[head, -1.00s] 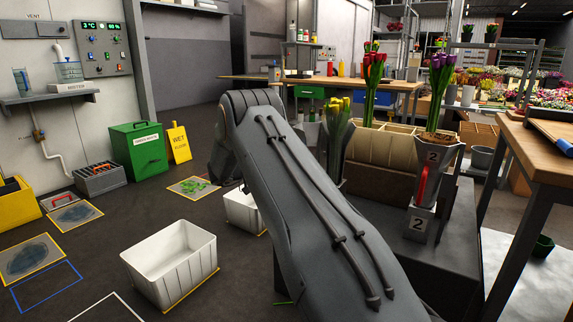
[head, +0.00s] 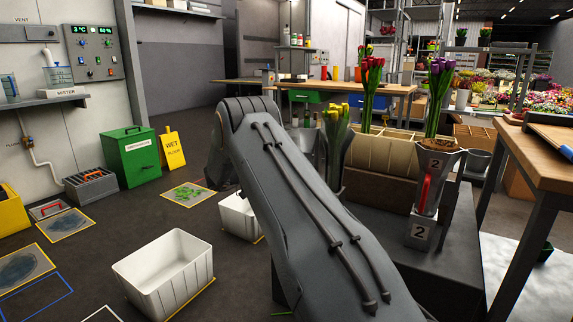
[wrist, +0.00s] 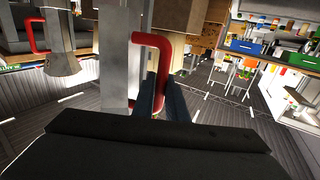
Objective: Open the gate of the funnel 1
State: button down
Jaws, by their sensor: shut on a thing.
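A grey funnel (head: 334,165) with yellow tulips stands behind my arm in the head view; its lower part and any number are hidden. Funnel 2 (head: 437,168), with purple tulips, a red handle (head: 425,192) and a "2" label, stands to its right. In the wrist view my gripper (wrist: 161,88) is shut on a red bent handle (wrist: 153,40) beside a pale metal post (wrist: 115,70). No number shows there, so I cannot tell which funnel this handle belongs to. A second red handle (wrist: 36,38) is at the left. My gripper is hidden in the head view.
A beige divided crate (head: 385,150) stands behind the funnels on a dark stand (head: 455,245). A wooden table (head: 545,150) is close on the right.

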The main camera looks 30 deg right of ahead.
jog(key=shift+w+a+r, duration=0.1)
jog(key=c, duration=2)
grip_release()
jog(key=shift+a, duration=0.1)
jog(key=shift+c, duration=0.2)
jog(key=a+p, duration=0.1)
jog(key=a, duration=0.6)
jog(key=shift+w+a, duration=0.25)
jog(key=shift+a, duration=0.1)
